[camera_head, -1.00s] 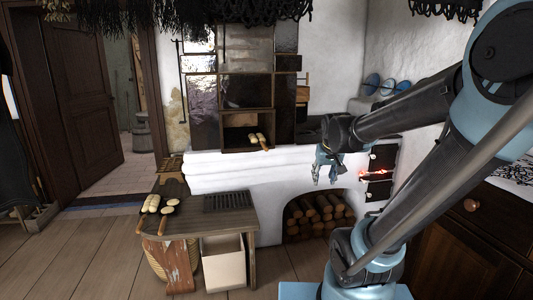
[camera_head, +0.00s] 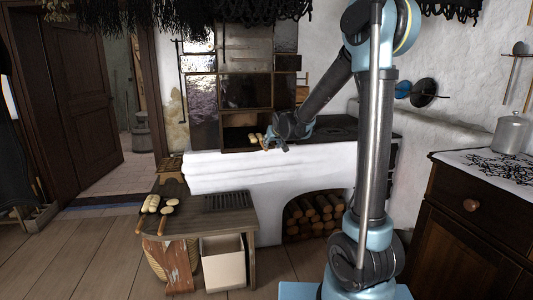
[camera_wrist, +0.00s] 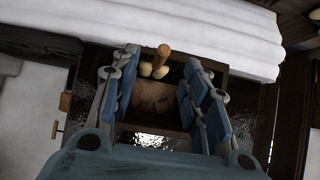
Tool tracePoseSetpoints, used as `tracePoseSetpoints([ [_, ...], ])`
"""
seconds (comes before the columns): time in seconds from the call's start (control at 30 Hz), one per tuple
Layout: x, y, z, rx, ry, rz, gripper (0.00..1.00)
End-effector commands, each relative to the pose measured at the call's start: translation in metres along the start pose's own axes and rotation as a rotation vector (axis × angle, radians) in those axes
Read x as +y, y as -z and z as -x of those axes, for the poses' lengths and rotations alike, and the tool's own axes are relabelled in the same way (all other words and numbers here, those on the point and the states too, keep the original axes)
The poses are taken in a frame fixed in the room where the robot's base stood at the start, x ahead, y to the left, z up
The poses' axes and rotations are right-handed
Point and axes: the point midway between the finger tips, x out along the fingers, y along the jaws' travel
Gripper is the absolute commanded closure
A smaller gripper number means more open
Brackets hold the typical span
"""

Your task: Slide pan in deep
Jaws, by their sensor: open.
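The pan shows as pale, rounded pieces (camera_head: 256,138) at the mouth of the oven niche (camera_head: 232,150) in the head view. In the wrist view its brown wooden handle (camera_wrist: 163,54) points out toward the white ledge, with the pale pieces (camera_wrist: 153,71) beside its inner end. My gripper (camera_head: 272,145) is at the front right of the niche, close to the pan. In the wrist view my gripper (camera_wrist: 161,62) is open, with its fingers on both sides of the handle in the picture. I cannot tell whether they touch it. The pan's rim is hard to make out.
A white stove ledge (camera_head: 235,172) runs below the niche. A wooden bench (camera_head: 220,224) at the front left holds more handled pans with pale pieces (camera_head: 160,204) and a dark grate (camera_head: 230,202). A dark cabinet (camera_head: 465,225) with a metal pot (camera_head: 510,133) stands right.

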Motion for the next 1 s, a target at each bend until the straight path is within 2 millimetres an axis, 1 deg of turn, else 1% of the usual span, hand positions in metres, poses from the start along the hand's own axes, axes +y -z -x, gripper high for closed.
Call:
tracePoseSetpoints([
  [0.1,-0.007,0.004,-0.008,0.012,0.007,0.004,0.58],
  [0.27,-0.008,0.005,-0.017,0.015,0.008,0.004,0.58],
  [0.33,-0.008,0.005,-0.023,0.015,0.008,0.004,0.58],
  [0.8,-0.008,0.006,-0.079,0.015,0.008,0.004,0.58],
  [1.0,-0.008,0.006,-0.098,0.015,0.008,0.004,0.58],
])
